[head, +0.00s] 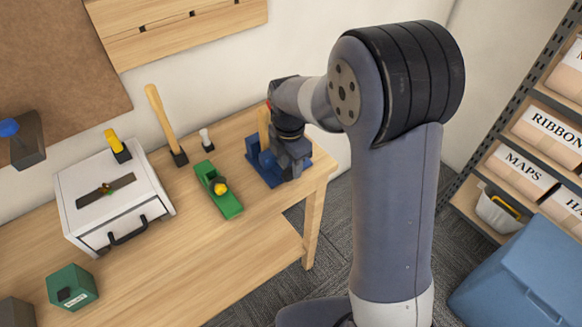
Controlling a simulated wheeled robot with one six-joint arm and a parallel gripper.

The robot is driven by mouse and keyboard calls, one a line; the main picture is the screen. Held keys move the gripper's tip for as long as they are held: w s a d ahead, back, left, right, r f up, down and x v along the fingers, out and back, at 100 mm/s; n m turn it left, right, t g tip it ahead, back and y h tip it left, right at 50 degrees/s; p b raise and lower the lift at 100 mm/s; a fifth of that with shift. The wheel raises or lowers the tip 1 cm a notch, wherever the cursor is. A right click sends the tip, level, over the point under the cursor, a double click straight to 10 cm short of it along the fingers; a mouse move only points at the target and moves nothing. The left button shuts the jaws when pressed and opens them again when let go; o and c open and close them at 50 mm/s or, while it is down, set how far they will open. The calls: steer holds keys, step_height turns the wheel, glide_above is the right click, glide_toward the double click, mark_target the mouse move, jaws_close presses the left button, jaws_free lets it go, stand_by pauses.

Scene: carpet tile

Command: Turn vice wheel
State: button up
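A blue vice (253,152) stands near the right end of the wooden workbench. An upright light-wood piece (263,127) shows at the vice, partly behind my arm. My gripper (292,164) is at the right side of the vice, pointing down, and covers part of it. I cannot make out the vice's wheel; it is probably behind my gripper. The fingertips are small and dark, so I cannot tell whether they are open, shut or touching the vice.
On the workbench (165,268) left of the vice are a green tool with a yellow knob (220,190), a mallet (166,125), a white case (115,200) and a green box (72,288). Shelves with labelled boxes (555,130) and a blue bin (520,275) stand right. The bench's front middle is clear.

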steer(key=shift+f, duration=1.1)
jaws_close()
